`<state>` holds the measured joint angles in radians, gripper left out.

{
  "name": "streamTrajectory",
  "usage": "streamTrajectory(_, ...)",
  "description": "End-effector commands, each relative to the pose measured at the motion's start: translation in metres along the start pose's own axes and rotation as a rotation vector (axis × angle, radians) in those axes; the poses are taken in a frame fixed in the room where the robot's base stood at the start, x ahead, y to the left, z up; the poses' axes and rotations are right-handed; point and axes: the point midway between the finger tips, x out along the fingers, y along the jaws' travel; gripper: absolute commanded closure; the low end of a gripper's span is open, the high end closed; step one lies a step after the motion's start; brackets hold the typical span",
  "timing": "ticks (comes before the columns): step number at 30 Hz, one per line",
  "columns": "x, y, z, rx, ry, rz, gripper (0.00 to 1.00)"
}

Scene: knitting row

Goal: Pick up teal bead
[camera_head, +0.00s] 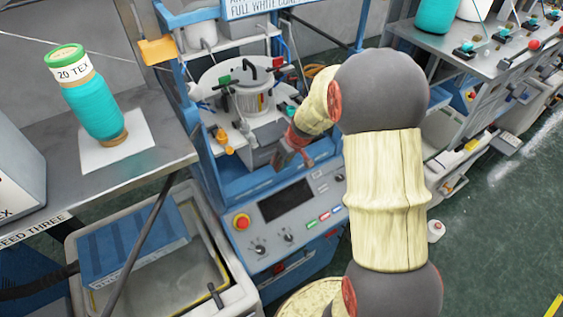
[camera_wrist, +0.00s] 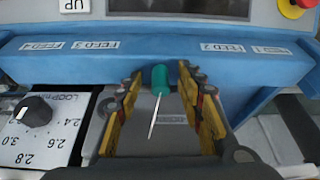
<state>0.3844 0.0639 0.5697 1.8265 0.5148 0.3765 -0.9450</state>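A small teal piece with a thin pale metal shaft (camera_wrist: 160,80) shows in the wrist view, at the front edge of a blue rail; I take it as the teal bead. The shaft points back toward the camera. My gripper (camera_wrist: 160,76) is open, with one yellow-padded finger on each side of the teal piece and a visible gap on both sides. In the head view my gripper (camera_head: 287,150) is low at the front of the blue machine. I cannot make out the teal bead for certain there.
The blue knitting machine (camera_head: 225,210) has a control panel with a red button (camera_head: 241,222) just below my gripper. In the wrist view a dial (camera_wrist: 33,111) stands at the left. A teal yarn cone (camera_head: 95,105) stands on the left table (camera_head: 165,155).

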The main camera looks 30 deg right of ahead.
Motion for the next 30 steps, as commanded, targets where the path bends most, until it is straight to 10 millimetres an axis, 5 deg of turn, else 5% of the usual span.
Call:
streamTrajectory(6,0.0001,-0.0001,-0.0001,0.0,0.0,0.0,0.63)
streamTrajectory(22,-0.0002,-0.0003,0.0,0.0,0.0,0.0,0.94)
streamTrajectory(30,-0.001,-0.0002,-0.0005,0.0,0.0,0.0,0.94)
